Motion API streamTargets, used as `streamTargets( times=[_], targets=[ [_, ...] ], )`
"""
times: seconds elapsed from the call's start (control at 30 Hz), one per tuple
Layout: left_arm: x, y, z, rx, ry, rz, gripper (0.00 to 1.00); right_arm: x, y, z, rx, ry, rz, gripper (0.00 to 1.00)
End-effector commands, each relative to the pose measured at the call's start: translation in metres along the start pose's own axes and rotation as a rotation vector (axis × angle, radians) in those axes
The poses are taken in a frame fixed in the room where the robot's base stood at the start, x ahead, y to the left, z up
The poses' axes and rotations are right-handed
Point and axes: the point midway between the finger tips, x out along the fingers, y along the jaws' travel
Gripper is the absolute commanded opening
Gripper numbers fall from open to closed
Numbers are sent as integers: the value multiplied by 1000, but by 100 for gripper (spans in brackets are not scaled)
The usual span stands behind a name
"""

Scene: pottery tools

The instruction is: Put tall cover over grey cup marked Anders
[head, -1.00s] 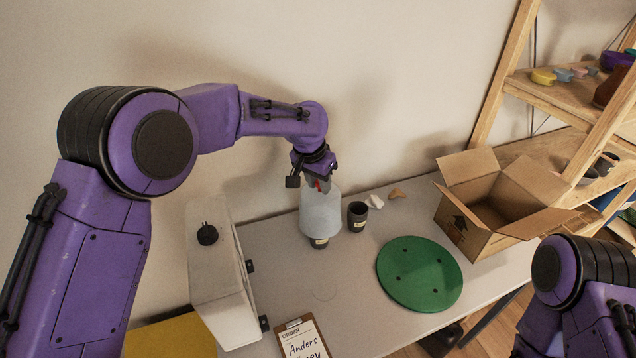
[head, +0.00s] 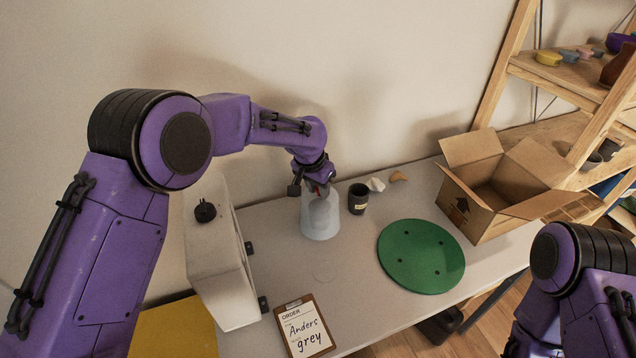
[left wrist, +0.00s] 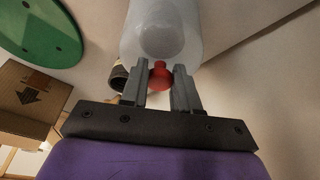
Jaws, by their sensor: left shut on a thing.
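The tall cover (head: 322,228) is a pale translucent dome with a red knob (left wrist: 160,78). My left gripper (head: 318,188) is shut on this knob, above the cover; its fingers (left wrist: 160,92) show on either side of it in the left wrist view. A blurred grey cup-like shape shows through the cover, inside it. The cover's lower rim looks down at the table, but I cannot tell if it touches. No marking on the inner shape can be read. My right gripper is out of view; only part of my right arm shows at lower right.
A dark cup (head: 358,201) with a small label stands close right of the cover. Small pale pieces (head: 376,185) lie behind it. A green disc (head: 421,257), an open cardboard box (head: 474,207), a white machine (head: 215,250) and an order clipboard reading "Anders grey" (head: 304,328) surround clear table.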

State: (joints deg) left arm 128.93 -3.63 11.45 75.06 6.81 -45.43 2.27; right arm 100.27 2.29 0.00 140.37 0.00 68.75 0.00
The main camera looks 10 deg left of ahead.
Motion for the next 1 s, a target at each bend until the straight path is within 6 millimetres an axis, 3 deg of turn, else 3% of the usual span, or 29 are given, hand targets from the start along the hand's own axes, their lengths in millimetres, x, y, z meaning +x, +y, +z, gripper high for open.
streamTargets(
  times=[0.37, 0.4, 0.47, 0.77, 0.87, 1.0],
  targets=[
    [3, 0, 1, 1, 1, 0, 0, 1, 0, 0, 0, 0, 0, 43],
    [3, 0, 1, 1, 1, -1, 43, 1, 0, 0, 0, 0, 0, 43],
    [3, 0, 1, 1, 1, 0, 60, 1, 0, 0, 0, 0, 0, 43],
    [1, 0, 1, 0, 1, -1, 60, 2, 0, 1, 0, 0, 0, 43],
    [-11, -1, 0, 0, 5, -2, 60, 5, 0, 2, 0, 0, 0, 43],
    [-44, 0, 0, 1, 7, -2, 60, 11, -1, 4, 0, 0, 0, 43]
  ],
)
